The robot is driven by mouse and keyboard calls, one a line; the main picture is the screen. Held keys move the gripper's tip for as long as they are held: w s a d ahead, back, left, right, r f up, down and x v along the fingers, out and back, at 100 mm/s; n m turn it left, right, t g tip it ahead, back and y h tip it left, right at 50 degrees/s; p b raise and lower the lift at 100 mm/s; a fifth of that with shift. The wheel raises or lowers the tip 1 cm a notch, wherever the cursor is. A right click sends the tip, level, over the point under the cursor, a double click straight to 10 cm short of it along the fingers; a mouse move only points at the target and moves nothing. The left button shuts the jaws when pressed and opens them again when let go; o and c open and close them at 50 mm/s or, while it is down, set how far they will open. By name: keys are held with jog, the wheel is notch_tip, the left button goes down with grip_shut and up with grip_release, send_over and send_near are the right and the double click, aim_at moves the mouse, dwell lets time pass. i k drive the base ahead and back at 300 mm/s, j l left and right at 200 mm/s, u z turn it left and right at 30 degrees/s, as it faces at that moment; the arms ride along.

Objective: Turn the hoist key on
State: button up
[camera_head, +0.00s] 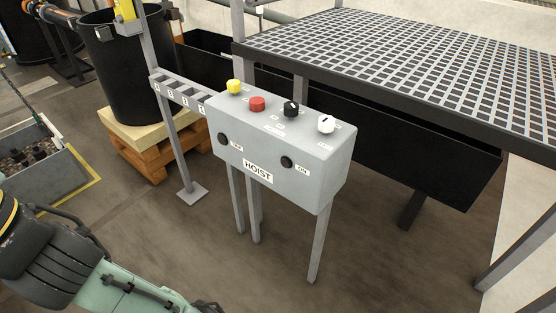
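The grey hoist control box (240,146) stands on metal legs in the middle of the view, with a "HOIST" label on its front. Its top carries a yellow button (234,86), a red button (257,104), a black knob (291,108) and a white knob (326,124). The front has two dark round fittings, one at left (223,139) and one at right (287,163), each beside a small label. I cannot tell which fitting is the key. My arm enters at the lower left, well apart from the box, and its gripper is out of view below the bottom edge.
A grated platform (420,66) with a black trough (420,155) under it lies behind and right of the box. A black bin (127,70) on a wooden pallet (150,158) stands at back left. A grey tray (40,185) is at far left. Floor before the box is clear.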

aim_at(234, 86)
jog(key=j+u, duration=0.5)
jog(key=u, duration=0.2)
jog(key=i+j+u, duration=0.15)
jog(key=u, duration=0.2)
